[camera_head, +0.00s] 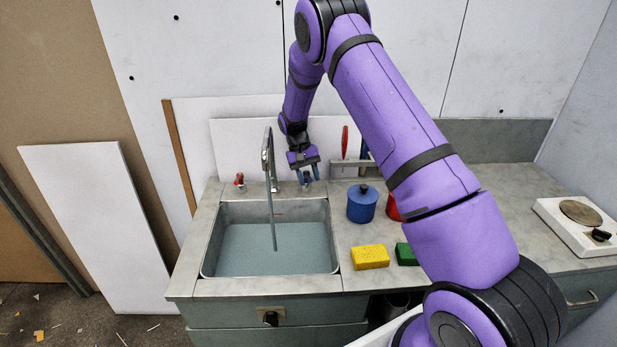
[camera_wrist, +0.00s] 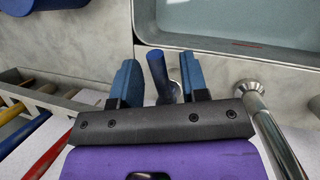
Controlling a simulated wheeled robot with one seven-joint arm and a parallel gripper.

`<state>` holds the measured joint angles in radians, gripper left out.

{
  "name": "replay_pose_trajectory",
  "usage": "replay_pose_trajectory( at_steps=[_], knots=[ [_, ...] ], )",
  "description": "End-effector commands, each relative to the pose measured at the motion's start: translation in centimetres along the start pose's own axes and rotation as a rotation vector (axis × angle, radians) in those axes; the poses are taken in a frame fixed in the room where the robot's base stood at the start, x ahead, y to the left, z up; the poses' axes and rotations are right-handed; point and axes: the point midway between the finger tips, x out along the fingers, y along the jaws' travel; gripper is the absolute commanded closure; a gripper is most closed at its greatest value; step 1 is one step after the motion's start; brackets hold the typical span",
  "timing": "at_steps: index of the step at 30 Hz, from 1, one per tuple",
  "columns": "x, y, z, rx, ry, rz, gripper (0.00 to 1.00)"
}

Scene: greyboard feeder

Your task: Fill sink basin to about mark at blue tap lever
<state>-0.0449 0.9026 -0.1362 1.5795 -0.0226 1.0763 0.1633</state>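The sink basin (camera_head: 322,212) holds grey-blue water (camera_head: 250,250). A short red mark (camera_head: 279,213) is on its back wall, a little above the waterline. The chrome spout (camera_head: 267,150) stands behind the basin, and a thin stream (camera_head: 273,225) runs from it into the water. My gripper (camera_head: 304,180) points down behind the basin, right of the spout. In the wrist view its two blue fingers (camera_wrist: 160,82) are apart, one on each side of the blue tap lever (camera_wrist: 157,70). A gap shows beside the lever. The red mark shows there too (camera_wrist: 250,43).
A red tap (camera_head: 239,181) is left of the spout. A blue pot (camera_head: 362,204), a yellow sponge (camera_head: 370,257) and a green sponge (camera_head: 406,254) lie right of the basin. A rack with tools (camera_wrist: 45,95) stands close to my gripper. A hot plate (camera_head: 580,225) is far right.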

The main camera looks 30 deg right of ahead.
Motion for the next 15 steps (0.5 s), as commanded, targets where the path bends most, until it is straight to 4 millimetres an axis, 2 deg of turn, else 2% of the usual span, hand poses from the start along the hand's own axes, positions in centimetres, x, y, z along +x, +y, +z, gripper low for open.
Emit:
replay_pose_trajectory(
  at_steps=[8,15],
  knots=[
    [-0.6,0.0,0.0,0.000,0.001,0.000,0.59],
    [-4.3,0.0,-0.1,0.000,0.003,0.000,0.59]
  ],
)
